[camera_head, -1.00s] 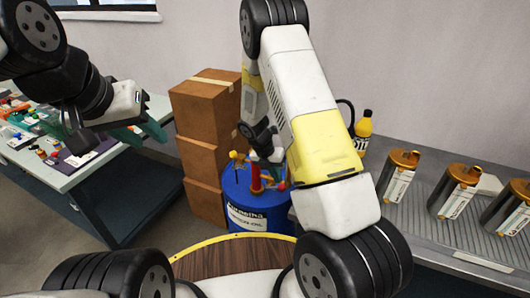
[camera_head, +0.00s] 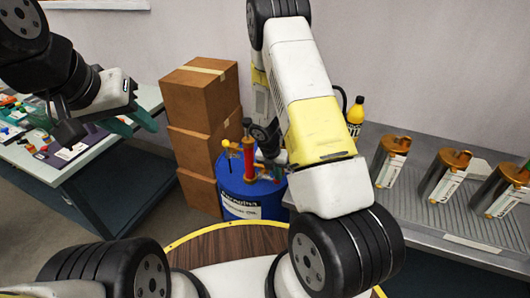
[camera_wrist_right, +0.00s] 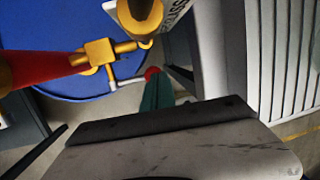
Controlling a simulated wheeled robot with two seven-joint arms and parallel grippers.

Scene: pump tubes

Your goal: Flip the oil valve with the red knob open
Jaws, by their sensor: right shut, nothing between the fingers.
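The blue oil drum (camera_head: 258,190) stands on the floor at the centre of the head view. A red pump tube (camera_head: 249,158) with yellow fittings rises from its top. In the right wrist view the yellow valve body (camera_wrist_right: 100,51) has a thin grey lever ending in a red knob (camera_wrist_right: 151,72). My right gripper's green fingers (camera_wrist_right: 157,92) are shut and empty, right at the red knob; I cannot tell whether they touch it. In the head view my right arm largely hides this gripper. My left gripper (camera_head: 130,123) is open and empty, over the left table.
Stacked cardboard boxes (camera_head: 202,100) stand left of the drum. A grey bench (camera_head: 470,215) with several orange-capped canisters and a yellow bottle (camera_head: 356,112) is on the right. The left table (camera_head: 85,163) holds small coloured parts.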

